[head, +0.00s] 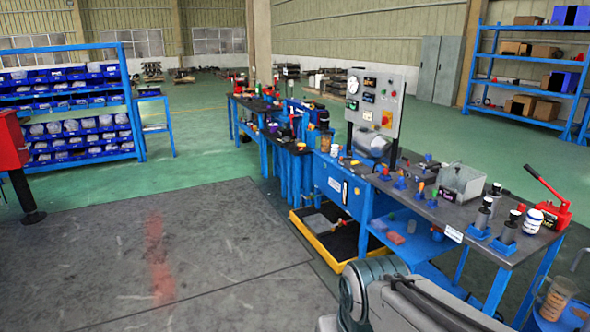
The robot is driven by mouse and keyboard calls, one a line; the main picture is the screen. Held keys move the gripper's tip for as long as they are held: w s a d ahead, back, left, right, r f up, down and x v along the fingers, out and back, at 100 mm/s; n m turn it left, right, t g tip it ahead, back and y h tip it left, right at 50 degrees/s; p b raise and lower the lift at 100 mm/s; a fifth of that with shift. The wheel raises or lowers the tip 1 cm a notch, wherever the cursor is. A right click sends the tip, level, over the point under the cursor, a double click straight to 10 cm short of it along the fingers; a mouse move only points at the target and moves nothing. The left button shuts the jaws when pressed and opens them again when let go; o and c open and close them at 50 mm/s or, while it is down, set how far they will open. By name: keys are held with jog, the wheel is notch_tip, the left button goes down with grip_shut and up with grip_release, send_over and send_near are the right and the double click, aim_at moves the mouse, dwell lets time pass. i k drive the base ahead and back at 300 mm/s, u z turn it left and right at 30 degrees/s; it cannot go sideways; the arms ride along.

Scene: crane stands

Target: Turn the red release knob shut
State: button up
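A red hand pump (553,214) with a raised lever stands at the far right end of the blue workbench (430,205). I cannot make out a release knob on the pump at this size, nor whether one is open or shut. My arm shows at the bottom centre, in front of the bench and well apart from the pump. My gripper is outside the picture.
Blue holders with dark cylinders (507,232), a white jar (533,221) and a metal box (461,182) stand on the bench. An upright gauge panel (375,103) is behind. A yellow-edged tray (325,252) lies on the floor. Open floor (170,250) spreads left.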

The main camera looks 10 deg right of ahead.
aim_at(521, 208)
jog(key=z, duration=0.05)
jog(key=i, duration=1.6)
jog(key=z, duration=0.7)
jog(key=i, duration=1.05)
jog(key=z, duration=1.8)
jog(key=i, duration=0.75)
jog(key=z, duration=0.65)
